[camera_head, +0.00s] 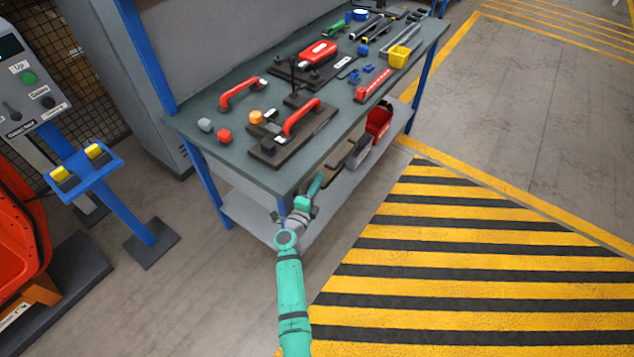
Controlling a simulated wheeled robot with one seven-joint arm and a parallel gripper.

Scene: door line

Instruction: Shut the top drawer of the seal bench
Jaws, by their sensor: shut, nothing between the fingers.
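The seal bench (215,139) has a dark green top and blue legs, and stands ahead of me. A brownish, tray-like part (343,160) shows under its right edge; I cannot tell whether this is the top drawer or how far it is out. A pale panel (250,187) shows under the near end of the top. My teal arm reaches up to the bench's near right corner. My gripper (317,184) is shut and empty beside the right edge, close to the brownish part. Its fingertips are small and hard to make out, and I cannot tell whether they touch anything.
A red bin (379,121) and a grey bin (360,150) sit beneath. A blue pedestal (125,208) stands left. The striped floor (450,260) at right is clear.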

